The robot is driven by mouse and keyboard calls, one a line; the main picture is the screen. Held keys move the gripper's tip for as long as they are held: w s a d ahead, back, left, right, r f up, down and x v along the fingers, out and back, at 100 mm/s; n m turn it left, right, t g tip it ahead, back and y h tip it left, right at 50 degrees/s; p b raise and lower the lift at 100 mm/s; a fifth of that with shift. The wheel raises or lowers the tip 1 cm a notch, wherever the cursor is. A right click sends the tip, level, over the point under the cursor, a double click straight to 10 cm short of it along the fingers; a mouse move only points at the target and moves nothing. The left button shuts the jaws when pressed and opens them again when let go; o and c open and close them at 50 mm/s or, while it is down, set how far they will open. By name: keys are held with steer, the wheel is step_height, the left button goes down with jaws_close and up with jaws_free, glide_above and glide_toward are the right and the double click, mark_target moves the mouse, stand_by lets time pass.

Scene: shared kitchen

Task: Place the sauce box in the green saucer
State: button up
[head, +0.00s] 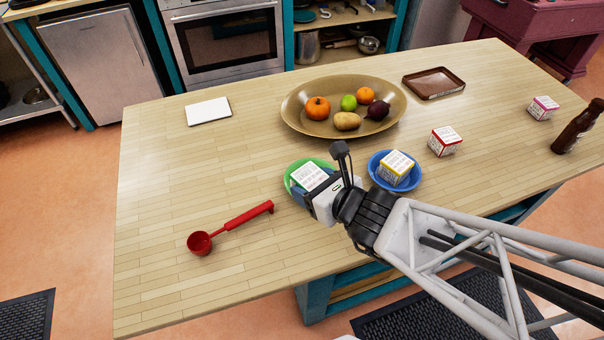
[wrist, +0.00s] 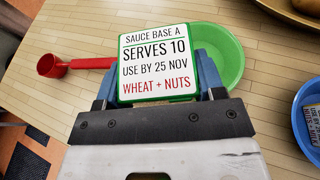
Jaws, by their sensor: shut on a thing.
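The sauce box is white-topped with green edges and print reading "Sauce base A" (wrist: 155,52); its top also shows in the head view (head: 311,175). My gripper (head: 316,188) is shut on it, with a blue finger on either side in the wrist view. The green saucer (wrist: 232,58) lies behind and to the right of the box there. In the head view its rim (head: 291,184) shows around the box's far and left sides. The box overlaps the saucer in both views. The box and my gripper hide part of the saucer, and I cannot tell whether they touch.
A blue saucer (head: 375,178) holding a yellow-edged box (head: 397,163) stands close on the right. A red-edged box (head: 445,141), pink-edged box (head: 543,107) and brown bottle (head: 576,128) are farther right. A fruit bowl (head: 292,112) is behind. A red scoop (head: 230,224) lies left.

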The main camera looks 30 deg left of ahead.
steer(key=shift+w+a+f, duration=0.15)
steer(key=shift+w+a, duration=0.9)
steer(key=shift+a, duration=0.05)
steer(key=shift+w+a+f, duration=0.15)
steer(key=shift+w+a, duration=0.9)
steer(key=shift+a, duration=0.05)
steer(key=shift+f, duration=0.1)
steer(key=shift+f, duration=1.65)
steer(key=o, duration=1)
steer(key=shift+d, duration=0.1)
steer(key=v, duration=1.2)
steer(key=shift+r, duration=0.15)
